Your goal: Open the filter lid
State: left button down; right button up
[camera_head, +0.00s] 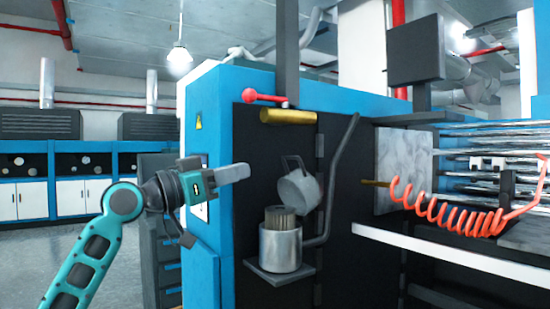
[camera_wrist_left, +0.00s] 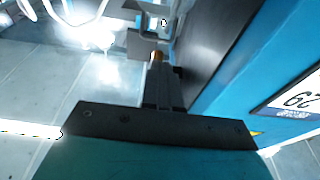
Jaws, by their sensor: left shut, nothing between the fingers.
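The filter lid (camera_head: 298,189) is a grey metal cap with a loop handle. It stands tilted up above the right side of the filter housing, off its mouth. The filter housing (camera_head: 281,250) is a silver cylinder on a small bracket. The ribbed filter element (camera_head: 280,217) shows at its top. My left gripper (camera_head: 244,171) is shut and empty, left of the lid and a little above it, with a visible gap in the picture. In the left wrist view my shut fingers (camera_wrist_left: 162,80) point up the picture. My right gripper is out of view.
A red-knobbed lever (camera_head: 250,96) and a brass cylinder (camera_head: 288,116) sit above the lid on the dark panel. A grey pipe (camera_head: 335,180) runs right of the housing. A coiled orange hose (camera_head: 450,212) hangs further right. Open floor lies left of the blue machine.

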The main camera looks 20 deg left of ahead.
aim_at(287, 158)
pick_arm(q)
jog(key=p+x, duration=0.2)
jog(key=x, duration=0.7)
jog(key=shift+w+d, duration=0.15)
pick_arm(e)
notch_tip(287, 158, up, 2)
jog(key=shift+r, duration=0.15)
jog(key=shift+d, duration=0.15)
